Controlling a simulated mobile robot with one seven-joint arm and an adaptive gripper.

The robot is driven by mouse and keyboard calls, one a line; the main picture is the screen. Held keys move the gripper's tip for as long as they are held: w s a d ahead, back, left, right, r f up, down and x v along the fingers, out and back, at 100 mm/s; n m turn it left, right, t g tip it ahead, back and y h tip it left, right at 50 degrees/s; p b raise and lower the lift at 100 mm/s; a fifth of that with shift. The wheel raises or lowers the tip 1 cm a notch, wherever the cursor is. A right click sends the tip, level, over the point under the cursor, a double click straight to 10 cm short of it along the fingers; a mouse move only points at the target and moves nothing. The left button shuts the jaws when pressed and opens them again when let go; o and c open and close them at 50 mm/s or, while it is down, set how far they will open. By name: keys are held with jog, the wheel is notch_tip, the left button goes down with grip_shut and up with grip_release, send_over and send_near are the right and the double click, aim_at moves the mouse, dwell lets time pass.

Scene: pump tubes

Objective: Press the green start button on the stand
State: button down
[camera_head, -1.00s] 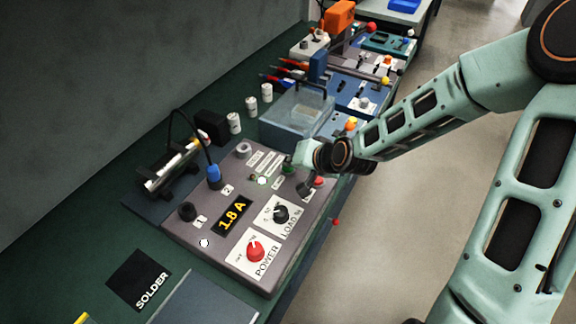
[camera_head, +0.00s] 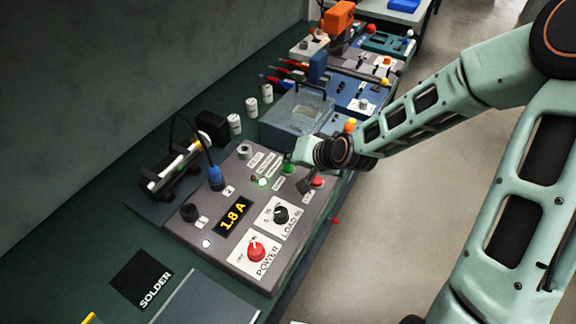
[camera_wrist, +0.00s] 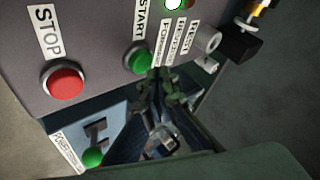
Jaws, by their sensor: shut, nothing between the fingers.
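The green start button (camera_head: 288,169) sits on the grey sloped stand (camera_head: 212,260), near its right side. In the wrist view the green button (camera_wrist: 137,60) is beside the START label.
A lamp (camera_head: 262,182) glows with a green tint. The display (camera_head: 233,216) reads 1.8 A. The red POWER knob (camera_head: 256,250) and black LOAD knob (camera_head: 281,214) are on the stand's front. A translucent box (camera_head: 297,118) stands behind. Open floor lies to the right.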

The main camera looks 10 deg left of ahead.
aim_at(290, 168)
jog(key=shift+r+p, duration=2.25)
jog(key=shift+r, duration=0.35)
jog(key=shift+f, duration=0.1)
